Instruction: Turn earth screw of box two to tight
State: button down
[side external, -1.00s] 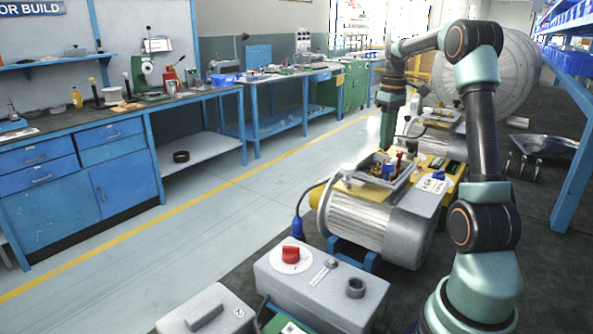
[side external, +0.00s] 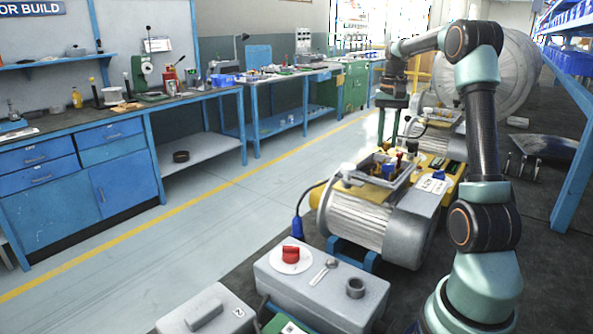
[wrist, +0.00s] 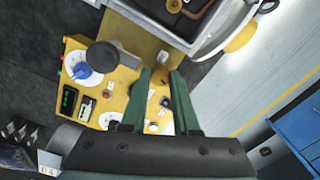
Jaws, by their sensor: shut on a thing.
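My gripper (side external: 388,140) points down behind the open terminal box (side external: 362,180) on the yellow-topped motor unit in the side external view. In the wrist view, my gripper (wrist: 160,73) has two green fingers a small gap apart, over a yellow panel (wrist: 131,80). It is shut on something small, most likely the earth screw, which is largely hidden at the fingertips. The screw's turn angle cannot be read. A dark open box (wrist: 181,40) shows above the fingertips in the wrist view. I cannot tell which box is marked two.
Near the fingers in the wrist view are a blue knob (wrist: 82,71) on a white dial and a dark grey round part (wrist: 103,56). A grey box with a red knob (side external: 290,254) stands in front. The aisle floor (side external: 200,230) at left is clear.

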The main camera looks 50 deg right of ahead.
jog(key=m, duration=0.4)
jog(key=shift+r, duration=0.15)
jog(key=shift+m, duration=1.8)
jog(key=c, duration=0.7)
grip_release()
jog(key=shift+o, duration=0.2)
